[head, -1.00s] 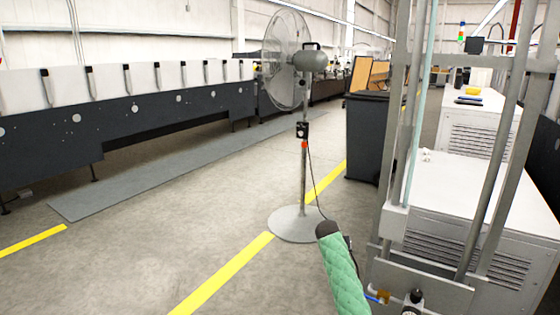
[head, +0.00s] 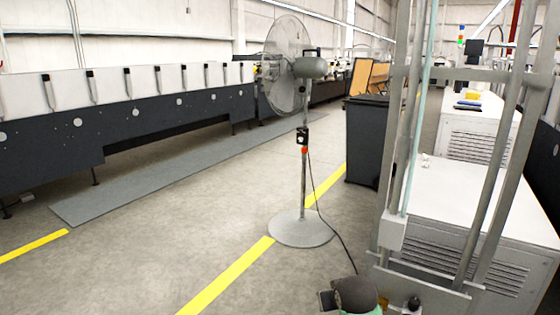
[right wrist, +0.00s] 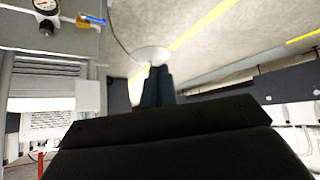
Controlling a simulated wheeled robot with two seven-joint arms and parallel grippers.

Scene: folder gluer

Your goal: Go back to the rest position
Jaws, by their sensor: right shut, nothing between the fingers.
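My right gripper (right wrist: 157,72) shows in the right wrist view as two dark fingers held together, with nothing between them. Behind its tips is the round pale base of the floor fan. My left gripper is in neither view.
A pedestal fan (head: 303,180) stands ahead on the yellow floor line (head: 228,279). A metal frame (head: 393,233) and white machine cabinets (head: 480,195) stand close on the right. A long machine (head: 150,118) lines the left. Open floor (head: 140,230) lies front left.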

